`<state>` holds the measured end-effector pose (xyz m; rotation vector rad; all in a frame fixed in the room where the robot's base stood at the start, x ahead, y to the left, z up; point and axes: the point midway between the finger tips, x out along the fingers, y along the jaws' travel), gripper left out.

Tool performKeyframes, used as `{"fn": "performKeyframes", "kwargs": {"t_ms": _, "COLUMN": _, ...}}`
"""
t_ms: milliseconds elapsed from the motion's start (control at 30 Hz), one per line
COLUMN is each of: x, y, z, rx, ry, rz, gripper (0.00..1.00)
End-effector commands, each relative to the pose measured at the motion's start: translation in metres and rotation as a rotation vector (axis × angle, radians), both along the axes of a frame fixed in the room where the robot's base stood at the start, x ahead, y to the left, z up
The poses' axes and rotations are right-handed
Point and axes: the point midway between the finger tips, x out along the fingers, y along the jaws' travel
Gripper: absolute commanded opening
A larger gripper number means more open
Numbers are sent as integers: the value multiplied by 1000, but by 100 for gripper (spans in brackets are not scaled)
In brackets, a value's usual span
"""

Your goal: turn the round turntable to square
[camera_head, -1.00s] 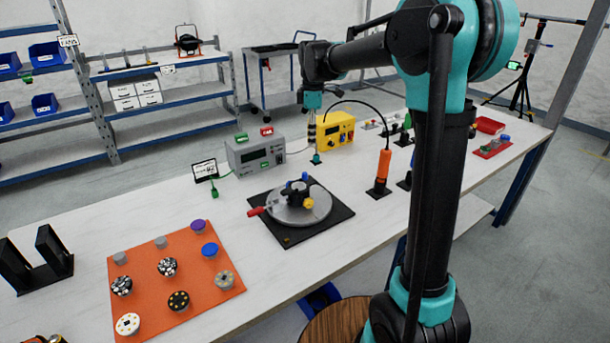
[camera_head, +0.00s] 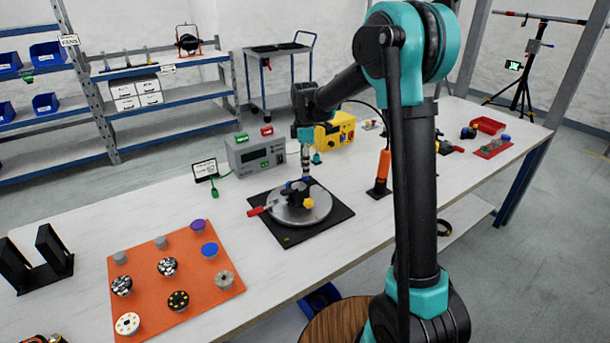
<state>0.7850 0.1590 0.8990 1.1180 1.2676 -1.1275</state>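The round turntable (camera_head: 284,216) is a grey metal disc on a black square base (camera_head: 331,222) on the white bench. A red handle (camera_head: 257,211) sticks out at its left side. A black fixture with a yellow knob (camera_head: 309,203) stands on the disc. My gripper (camera_head: 305,176) points down over the back part of the disc, at or just above the fixture. The blue part of the fixture is mostly hidden behind it. The gripper is too small here to tell its fingers apart, or whether it touches the fixture.
A grey meter box (camera_head: 256,152) and a yellow box (camera_head: 336,131) stand behind the turntable. An orange-handled tool (camera_head: 384,167) stands to its right. An orange mat (camera_head: 150,258) with several round pieces lies at the front left. Bare bench lies between mat and turntable.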

Motion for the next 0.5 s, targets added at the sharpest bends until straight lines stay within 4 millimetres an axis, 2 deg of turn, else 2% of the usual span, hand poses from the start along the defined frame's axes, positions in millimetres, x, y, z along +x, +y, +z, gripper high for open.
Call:
{"fn": "performKeyframes", "kwargs": {"t_ms": 100, "x": 0, "y": 0, "z": -19, "rx": 0, "ry": 0, "rz": 0, "gripper": 39}}
{"fn": "performKeyframes", "kwargs": {"t_ms": 200, "x": 0, "y": 0, "z": -30, "rx": 0, "ry": 0, "rz": 0, "gripper": 39}}
{"fn": "performKeyframes", "kwargs": {"t_ms": 500, "x": 0, "y": 0, "z": -40, "rx": 0, "ry": 0, "rz": 0, "gripper": 39}}
